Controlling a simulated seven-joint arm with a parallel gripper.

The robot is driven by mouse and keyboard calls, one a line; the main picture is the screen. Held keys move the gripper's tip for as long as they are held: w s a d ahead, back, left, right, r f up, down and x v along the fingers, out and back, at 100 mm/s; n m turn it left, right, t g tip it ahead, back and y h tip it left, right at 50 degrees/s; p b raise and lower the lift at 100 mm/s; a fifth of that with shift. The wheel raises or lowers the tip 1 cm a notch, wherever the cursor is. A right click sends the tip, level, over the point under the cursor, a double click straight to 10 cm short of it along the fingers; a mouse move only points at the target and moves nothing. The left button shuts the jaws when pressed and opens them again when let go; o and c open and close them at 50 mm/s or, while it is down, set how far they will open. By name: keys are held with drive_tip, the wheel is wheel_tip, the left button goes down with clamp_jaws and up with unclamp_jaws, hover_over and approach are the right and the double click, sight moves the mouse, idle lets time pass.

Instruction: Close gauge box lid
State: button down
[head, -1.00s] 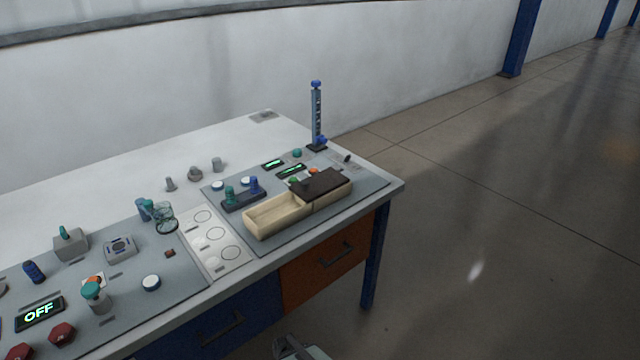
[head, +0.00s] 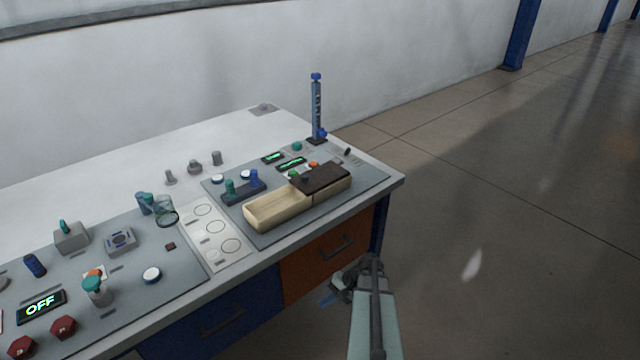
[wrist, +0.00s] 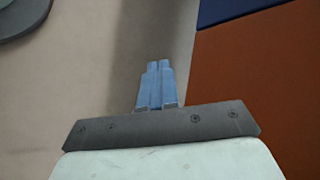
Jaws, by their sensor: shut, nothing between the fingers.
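The gauge box (head: 271,215) is a long cream box on the grey panel at the right end of the table in the head view. Its dark brown lid (head: 322,177) covers the right half, and the left half stands open and looks empty. My gripper (head: 327,301) is in front of the table, below the tabletop edge and apart from the box. In the wrist view its blue fingers (wrist: 156,78) are together with nothing between them. The box does not show in the wrist view.
Left of the box stand a base with green and blue knobs (head: 243,192) and a white panel with circles (head: 215,235). A blue column gauge (head: 316,108) rises behind it. The orange drawer (head: 328,252) and its handle are close to my gripper. Floor to the right is clear.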

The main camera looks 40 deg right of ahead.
drive_tip(key=s+d+r+m+t+h, duration=0.1)
drive_tip(key=s+d+r+m+t, duration=0.15)
drive_tip(key=d+r, duration=0.45)
drive_tip(key=s+d+r+m+t, duration=0.1)
drive_tip(key=d+r+t, duration=0.2)
drive_tip(key=d, duration=0.8)
drive_tip(key=w+d+r+n+t, duration=0.1)
drive_tip(key=w+d+r+t, duration=0.2)
drive_tip(key=r, duration=0.6)
drive_tip(key=w+d+r+n+t, duration=0.1)
drive_tip(key=w+d+r+t, duration=0.2)
drive_tip(key=r, duration=0.6)
drive_tip(key=n+y, duration=0.1)
drive_tip(key=y, duration=0.1)
approach(320, 183)
drive_tip(key=d+r, duration=0.3)
drive_tip(key=d, duration=0.1)
drive_tip(key=x, duration=0.9)
drive_tip(key=shift+w+a+f, duration=0.25)
drive_tip(key=shift+a, duration=0.1)
drive_tip(key=shift+w+a, duration=0.1)
drive_tip(key=shift+a, duration=1.1)
drive_tip(key=shift+w+a, duration=0.25)
drive_tip(key=shift+a, duration=0.35)
